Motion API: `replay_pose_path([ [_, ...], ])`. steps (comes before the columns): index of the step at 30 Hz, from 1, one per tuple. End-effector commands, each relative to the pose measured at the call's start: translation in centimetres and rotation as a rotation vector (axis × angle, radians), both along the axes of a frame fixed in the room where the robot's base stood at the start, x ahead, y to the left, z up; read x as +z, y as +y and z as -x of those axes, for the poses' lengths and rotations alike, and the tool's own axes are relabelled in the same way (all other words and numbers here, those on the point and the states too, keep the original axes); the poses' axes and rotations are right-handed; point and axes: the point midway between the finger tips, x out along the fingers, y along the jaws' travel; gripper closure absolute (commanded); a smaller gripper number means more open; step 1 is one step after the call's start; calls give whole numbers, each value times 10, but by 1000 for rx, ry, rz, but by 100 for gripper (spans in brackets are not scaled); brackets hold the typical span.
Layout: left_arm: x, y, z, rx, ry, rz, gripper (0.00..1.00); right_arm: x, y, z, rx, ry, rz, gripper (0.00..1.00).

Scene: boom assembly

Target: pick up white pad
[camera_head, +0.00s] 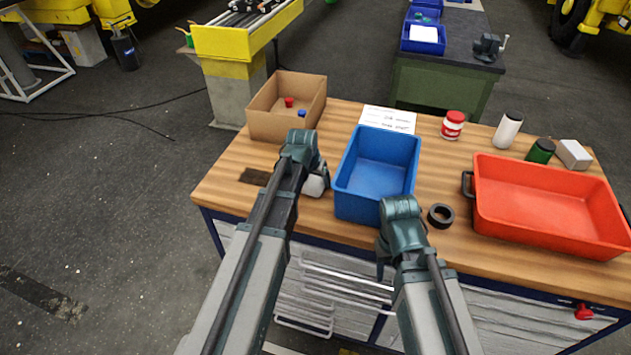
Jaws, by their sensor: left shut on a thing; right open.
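My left gripper (320,168) is low over the worktable, between the cardboard box and the blue bin. It is shut on a small white object (314,186), which I take to be the white pad. The wrist and arm hide part of it, and I cannot tell whether it touches the table. My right gripper (381,268) is open at the table's front edge, just below the blue bin. Its fingers are mostly hidden behind my own wrist.
The wooden table (240,205) holds a cardboard box (268,128) with small red and blue items, a blue bin (376,180), a black ring (440,216), a red tray (540,208), a paper sheet (388,119), a red-and-white jar (453,125), bottles and a white block (574,154).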

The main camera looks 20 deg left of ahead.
Motion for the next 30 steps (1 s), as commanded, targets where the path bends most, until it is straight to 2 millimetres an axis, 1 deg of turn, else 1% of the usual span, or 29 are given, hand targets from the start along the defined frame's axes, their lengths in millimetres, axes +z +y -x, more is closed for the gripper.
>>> replay_pose_path([
  [5,3,0,0,0,0,0,73,3,0,0,0,0,0,50],
  [11,17,0,0,0,0,0,73,17,0,0,0,0,0,50],
  [17,44,0,0,0,0,0,73,44,0,0,-1,0,0,50],
  [24,84,0,0,0,0,0,73,84,0,0,-10,0,-2,50],
  [27,96,0,0,0,0,0,73,96,0,0,-13,0,-3,50],
  [30,103,0,0,0,0,0,73,103,0,0,-14,-1,-2,50],
])
